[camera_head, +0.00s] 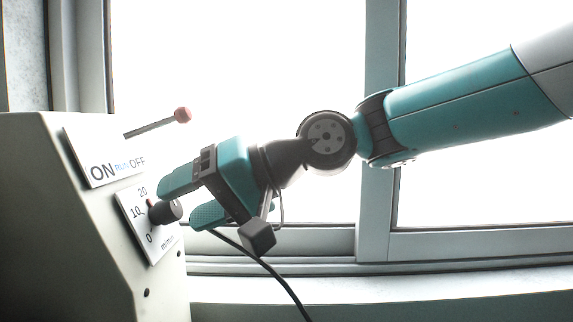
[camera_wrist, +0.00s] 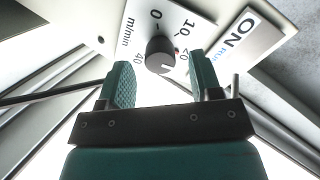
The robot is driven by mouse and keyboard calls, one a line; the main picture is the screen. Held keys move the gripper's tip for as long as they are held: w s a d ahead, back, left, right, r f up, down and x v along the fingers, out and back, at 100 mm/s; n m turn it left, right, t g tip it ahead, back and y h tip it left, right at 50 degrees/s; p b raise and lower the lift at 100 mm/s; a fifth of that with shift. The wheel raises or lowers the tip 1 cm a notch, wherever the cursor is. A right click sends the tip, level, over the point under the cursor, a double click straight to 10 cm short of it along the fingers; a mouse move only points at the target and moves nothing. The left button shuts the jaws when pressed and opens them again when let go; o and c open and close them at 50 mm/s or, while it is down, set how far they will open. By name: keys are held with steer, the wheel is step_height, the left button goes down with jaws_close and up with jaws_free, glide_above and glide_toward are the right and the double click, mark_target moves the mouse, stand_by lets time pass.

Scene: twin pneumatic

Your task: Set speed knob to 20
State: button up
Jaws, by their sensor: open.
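The speed knob (camera_head: 165,211) is a dark round knob on a white dial plate (camera_head: 139,238) marked 0, 10 and 20 in the head view. In the wrist view the knob (camera_wrist: 160,55) shows with the numbers 0, 10, 20 and 40 around it. A light line on its face seems to point toward the picture's bottom, between 20 and 40; this is small and hard to read. My gripper (camera_head: 181,205) is open and faces the panel. In the wrist view its fingers (camera_wrist: 159,66) stand on either side of the knob, with no clear contact.
An ON/OFF plate (camera_head: 104,158) with a red-tipped lever (camera_head: 182,115) sits above the dial on the slanted face of the pale machine housing (camera_head: 60,220). A black cable (camera_head: 266,268) hangs below my gripper. Windows stand behind.

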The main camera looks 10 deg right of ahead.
steer(key=b+v, duration=0.1)
steer(key=v, duration=1.4)
steer(key=shift+f, duration=0.2)
steer(key=s+d+f+h, duration=0.2)
steer(key=s+f, duration=0.3)
steer(key=f, duration=0.3)
steer(key=s+d+f+n+g+h, duration=0.1)
steer(key=s+d+f+h, duration=0.2)
steer(key=f, duration=0.5)
steer(key=s+d+f+h, duration=0.2)
steer(key=s+f+h, duration=0.2)
steer(key=s+f, duration=0.2)
step_height(320, 180, down, 3)
steer(key=shift+s+d+r+n+g, duration=0.2)
steer(key=shift+s+d+n+g, duration=0.1)
steer(key=shift+s+n+g, duration=0.1)
